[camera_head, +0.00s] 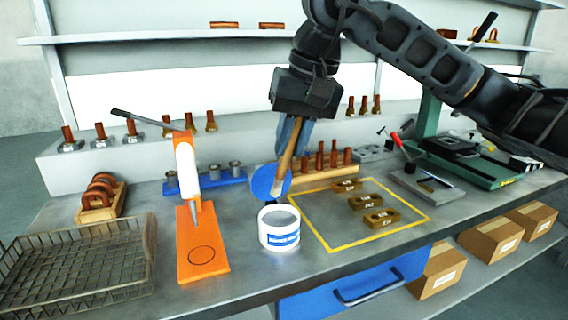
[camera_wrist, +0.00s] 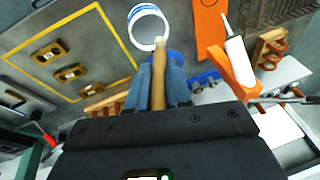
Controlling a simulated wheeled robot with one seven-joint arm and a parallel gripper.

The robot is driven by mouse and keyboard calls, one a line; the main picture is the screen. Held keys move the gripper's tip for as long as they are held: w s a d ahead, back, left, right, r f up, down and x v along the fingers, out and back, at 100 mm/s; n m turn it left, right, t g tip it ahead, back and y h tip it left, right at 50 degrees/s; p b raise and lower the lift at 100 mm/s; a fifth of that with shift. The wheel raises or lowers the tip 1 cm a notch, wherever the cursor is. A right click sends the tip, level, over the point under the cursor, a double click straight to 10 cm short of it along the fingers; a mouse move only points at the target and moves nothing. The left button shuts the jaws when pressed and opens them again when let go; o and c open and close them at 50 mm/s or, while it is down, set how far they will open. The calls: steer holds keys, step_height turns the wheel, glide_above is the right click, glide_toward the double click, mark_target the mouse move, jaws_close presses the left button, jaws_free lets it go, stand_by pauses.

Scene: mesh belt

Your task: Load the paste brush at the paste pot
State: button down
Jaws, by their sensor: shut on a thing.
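My gripper (camera_head: 291,138) is shut on the paste brush (camera_head: 286,160), a wooden-handled brush held slanting downward. In the wrist view the brush handle (camera_wrist: 158,88) runs between my blue fingers. Its pale lower end (camera_head: 276,191) appears just above and behind the rim of the paste pot (camera_head: 279,238), apart from it as far as I can tell. The pot is white, open, with a blue label, upright on the bench; it also shows in the wrist view (camera_wrist: 134,31). I cannot tell whether the bristles carry paste.
A blue disc (camera_head: 264,181) shows behind the brush. An orange press (camera_head: 203,260) stands left of the pot, with a wire basket (camera_head: 75,270) farther left. A yellow-outlined area (camera_head: 336,244) with brown links lies right. A green-based machine (camera_head: 480,165) stands far right.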

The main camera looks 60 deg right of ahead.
steer(key=shift+t, duration=0.3)
steer(key=shift+d+f+b, duration=0.25)
steer(key=shift+f+b, duration=0.1)
steer(key=shift+f, duration=0.6)
steer(key=shift+d+f+b, duration=0.2)
steer(key=shift+f+b, duration=0.15)
steer(key=shift+f, duration=0.65)
steer(key=shift+d+f+b, duration=0.25)
steer(key=shift+f+b, duration=0.1)
steer(key=shift+f, duration=0.6)
steer(key=shift+f+b, duration=0.6)
steer(key=shift+b, duration=0.3)
steer(key=shift+f+b, duration=0.15)
steer(key=shift+b, duration=0.6)
stand_by(2.0)
step_height(320, 180, up, 7)
steer(key=p, duration=0.1)
steer(key=shift+p, duration=0.35)
stand_by(0.5)
